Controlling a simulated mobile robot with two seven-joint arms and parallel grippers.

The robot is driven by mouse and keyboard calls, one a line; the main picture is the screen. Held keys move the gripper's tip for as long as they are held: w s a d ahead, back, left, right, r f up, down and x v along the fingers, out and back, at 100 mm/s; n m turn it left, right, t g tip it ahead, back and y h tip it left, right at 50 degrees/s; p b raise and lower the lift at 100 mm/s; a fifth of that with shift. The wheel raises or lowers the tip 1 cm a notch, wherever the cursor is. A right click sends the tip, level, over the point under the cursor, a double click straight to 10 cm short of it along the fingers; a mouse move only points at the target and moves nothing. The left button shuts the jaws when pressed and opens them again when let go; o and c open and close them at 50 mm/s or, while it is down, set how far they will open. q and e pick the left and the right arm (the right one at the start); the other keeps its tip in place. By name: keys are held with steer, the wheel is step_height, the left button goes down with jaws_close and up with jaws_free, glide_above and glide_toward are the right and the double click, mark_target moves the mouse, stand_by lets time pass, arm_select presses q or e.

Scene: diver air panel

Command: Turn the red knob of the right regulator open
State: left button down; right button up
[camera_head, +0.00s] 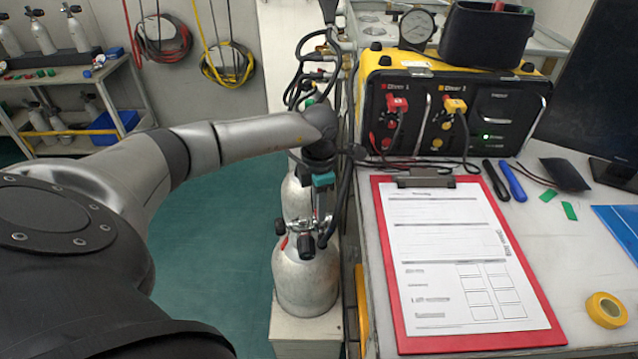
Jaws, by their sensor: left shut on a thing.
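Two silver air tanks stand on a low pale ledge, the front one (306,283) nearest me and the other (296,200) behind it. A metal valve fitting with black knobs (307,243) tops the front tank, with a small red piece (284,243) at its left. My left gripper (322,200) reaches down over this fitting and is shut on part of it. The wrist and the gripper hide the grasped part, so I cannot tell whether it is a red regulator knob. My right gripper is out of view.
Black hoses (345,150) run close right of my left wrist. A yellow-and-black diver panel (455,112) stands on the bench behind a red clipboard (559,338). Yellow tape (606,322) lies at the right. The green floor (215,235) is clear left of the tanks.

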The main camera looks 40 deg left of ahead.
arm_select(q)
steer(key=shift+n+p, duration=0.4)
steer(key=shift+n, duration=0.5)
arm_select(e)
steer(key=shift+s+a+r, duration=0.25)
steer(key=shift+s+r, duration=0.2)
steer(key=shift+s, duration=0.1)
arm_select(q)
steer(key=c, duration=1)
jaws_free()
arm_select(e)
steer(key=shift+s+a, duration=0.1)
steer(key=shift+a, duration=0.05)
arm_select(q)
step_height(320, 180, up, 7)
steer(key=p, duration=0.5)
steer(key=shift+f, duration=0.2)
steer(key=shift+r+p, duration=0.45)
steer(key=shift+r, duration=0.3)
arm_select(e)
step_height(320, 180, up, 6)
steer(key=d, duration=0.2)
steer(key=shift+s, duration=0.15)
